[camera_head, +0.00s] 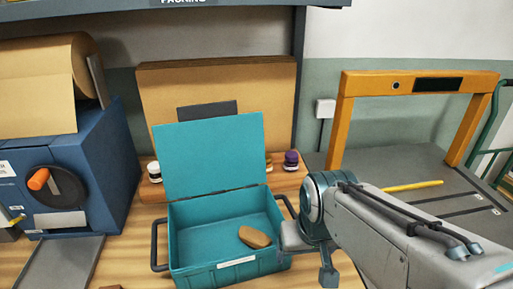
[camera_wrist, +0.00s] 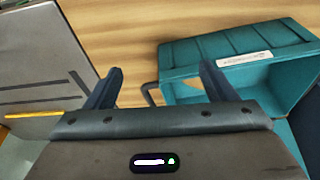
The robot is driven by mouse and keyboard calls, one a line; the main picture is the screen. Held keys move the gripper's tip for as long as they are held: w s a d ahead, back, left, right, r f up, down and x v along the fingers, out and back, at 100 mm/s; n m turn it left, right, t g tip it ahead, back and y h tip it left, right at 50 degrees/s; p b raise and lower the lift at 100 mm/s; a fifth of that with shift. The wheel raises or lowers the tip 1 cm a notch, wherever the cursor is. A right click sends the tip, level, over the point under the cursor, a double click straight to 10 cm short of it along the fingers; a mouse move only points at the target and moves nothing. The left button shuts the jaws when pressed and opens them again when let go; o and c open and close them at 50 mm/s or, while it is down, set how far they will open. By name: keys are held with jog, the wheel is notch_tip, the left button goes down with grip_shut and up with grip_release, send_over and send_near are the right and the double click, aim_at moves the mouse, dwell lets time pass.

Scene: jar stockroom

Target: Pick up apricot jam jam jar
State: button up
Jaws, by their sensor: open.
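Small jars stand at the back of the wooden table, and no label can be read. One with a dark purple lid (camera_head: 291,161) is right of the teal box's raised lid. An amber-looking jar (camera_head: 268,162) is mostly hidden behind that lid. Another small jar (camera_head: 154,171) stands left of the lid. I cannot tell which is apricot jam. My gripper (camera_head: 308,262) is just right of the teal box, in front of the jars and apart from them.
The open teal box (camera_head: 228,269) holds a brown rounded item (camera_head: 254,237); its handles stick out at both sides. A blue machine (camera_head: 95,160) with a paper roll stands left. An orange frame (camera_head: 346,110) stands right over a grey surface. Cardboard (camera_head: 215,80) leans behind.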

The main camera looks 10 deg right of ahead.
jog(key=w+r+n+h+p, duration=0.1)
jog(key=w+r+n+p, duration=0.35)
jog(key=w, duration=0.85)
jog(key=w+r+n+p, duration=0.2)
jog(key=w+r+n, duration=0.45)
jog(key=w, duration=0.65)
jog(key=w+f+n+g+p, duration=0.1)
jog(key=w+f+n+p, duration=0.15)
jog(key=w+n, duration=0.7)
jog(key=shift+g+y, duration=0.5)
jog(key=shift+g, duration=0.4)
jog(key=w+f+p, duration=0.2)
jog(key=w+f, duration=0.1)
jog(key=f, duration=0.1)
jog(key=w+f+p, duration=0.2)
jog(key=w+f, duration=0.1)
jog(key=f, duration=0.1)
jog(key=w+a+f+p, duration=0.1)
jog(key=w+f+p, duration=0.1)
jog(key=f, duration=0.3)
jog(key=shift+w, duration=0.65)
jog(key=shift+d+f+p, duration=0.2)
jog(key=shift+f+p, duration=0.4)
jog(key=shift+f, duration=0.75)
jog(key=shift+d+f+p, duration=0.15)
jog(key=shift+f+p, duration=0.45)
jog(key=shift+f, duration=0.7)
jog(key=c, duration=1.2)
